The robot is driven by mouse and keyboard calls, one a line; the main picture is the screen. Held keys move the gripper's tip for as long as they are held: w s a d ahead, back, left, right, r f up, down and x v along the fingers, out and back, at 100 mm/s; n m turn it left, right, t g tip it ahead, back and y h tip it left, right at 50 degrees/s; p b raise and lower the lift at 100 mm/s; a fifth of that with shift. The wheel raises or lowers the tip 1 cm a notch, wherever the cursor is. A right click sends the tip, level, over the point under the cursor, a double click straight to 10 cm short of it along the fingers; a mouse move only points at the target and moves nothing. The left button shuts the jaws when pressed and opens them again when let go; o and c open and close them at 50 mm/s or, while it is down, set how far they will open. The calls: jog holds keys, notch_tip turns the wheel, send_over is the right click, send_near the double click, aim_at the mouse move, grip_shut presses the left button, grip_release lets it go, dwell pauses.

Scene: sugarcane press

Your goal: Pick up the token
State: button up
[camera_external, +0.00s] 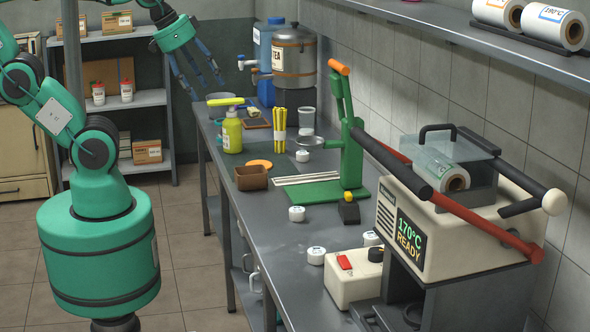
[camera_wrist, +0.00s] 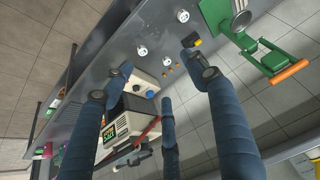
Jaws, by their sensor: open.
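I cannot tell for certain which thing is the token. Several small white round pieces with dark markings lie apart on the grey counter: one near the middle (camera_external: 296,213), one in front of the cream box (camera_external: 316,255), one by the press (camera_external: 303,155). My gripper (camera_external: 205,88) is open and empty, raised left of the counter's far end, apart from these pieces. Its long blue fingers (camera_wrist: 160,76) spread across the wrist view and hide parts of the counter.
The green press (camera_external: 353,155) with an orange handle stands at the wall. The cream sealing machine (camera_external: 462,215) has long levers reaching over the counter. A yellow bottle (camera_external: 232,132), brown box (camera_external: 251,178) and tea urn (camera_external: 293,60) stand farther back. Bare counter (camera_external: 262,225) lies in front.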

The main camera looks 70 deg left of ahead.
jog(key=shift+s+f, duration=0.15)
jog(key=shift+s, duration=0.1)
jog(key=shift+o, duration=0.5)
jog(key=shift+a, duration=0.1)
jog(key=w+a+f+n+g+y, duration=0.1)
jog(key=w+a+f+n, duration=0.15)
jog(key=w+f, duration=0.5)
jog(key=w+a+f+n+y, duration=0.1)
jog(key=w+a+f+n, duration=0.1)
jog(key=w+a+f, duration=0.5)
jog(key=w+f+n, duration=0.1)
jog(key=w+f, duration=0.4)
jog(key=f, duration=0.3)
jog(key=w+f+n+b, duration=0.1)
jog(key=w+f, duration=0.3)
jog(key=f, duration=0.4)
jog(key=shift+w+f+g+y, duration=0.3)
jog(key=shift+w+f+g, duration=0.1)
jog(key=shift+d+f+b, duration=0.1)
jog(key=shift+b, duration=0.2)
